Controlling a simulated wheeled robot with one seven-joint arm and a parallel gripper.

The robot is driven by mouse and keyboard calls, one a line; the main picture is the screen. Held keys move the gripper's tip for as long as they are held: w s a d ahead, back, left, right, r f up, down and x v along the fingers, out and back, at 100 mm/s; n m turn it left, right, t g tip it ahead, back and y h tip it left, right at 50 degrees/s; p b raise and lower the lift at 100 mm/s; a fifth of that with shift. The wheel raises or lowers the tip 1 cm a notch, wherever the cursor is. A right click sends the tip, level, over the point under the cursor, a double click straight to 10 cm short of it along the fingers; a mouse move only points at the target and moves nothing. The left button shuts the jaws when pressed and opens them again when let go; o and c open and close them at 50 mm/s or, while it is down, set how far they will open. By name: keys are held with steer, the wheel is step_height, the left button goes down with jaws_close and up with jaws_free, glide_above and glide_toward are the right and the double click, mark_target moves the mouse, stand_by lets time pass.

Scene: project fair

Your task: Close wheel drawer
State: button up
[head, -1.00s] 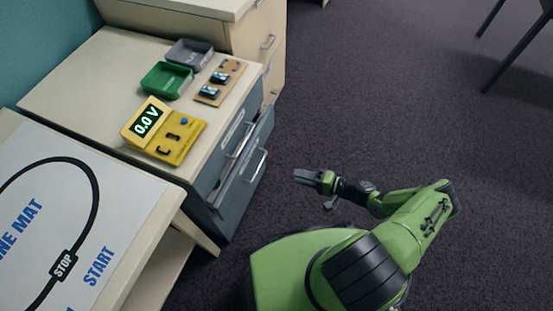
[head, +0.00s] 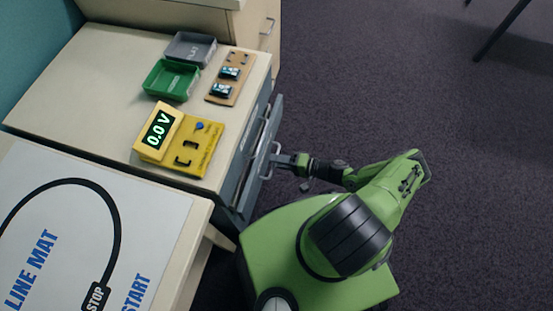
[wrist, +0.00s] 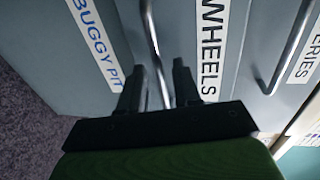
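The grey-blue WHEELS drawer (head: 273,118) stands partly out from the side of the cream-topped cabinet (head: 75,75). Its white label (wrist: 211,50) shows in the wrist view, with its metal bar handle (wrist: 153,40) beside it. My gripper (head: 279,160) is at the drawer front in the head view. In the wrist view my gripper (wrist: 158,85) is open, with one dark finger on each side of the handle bar and visible gaps. Whether a finger touches the drawer front cannot be told.
The BUGGY PIT front (wrist: 92,45) and another drawer's handle (wrist: 288,50) flank it. A yellow meter (head: 180,140), green tray (head: 170,80), grey tray (head: 190,48) and component board (head: 231,78) sit on the cabinet. The line-mat table (head: 195,235) is close left; carpet is clear right.

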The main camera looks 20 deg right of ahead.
jaws_close()
stand_by(1.2)
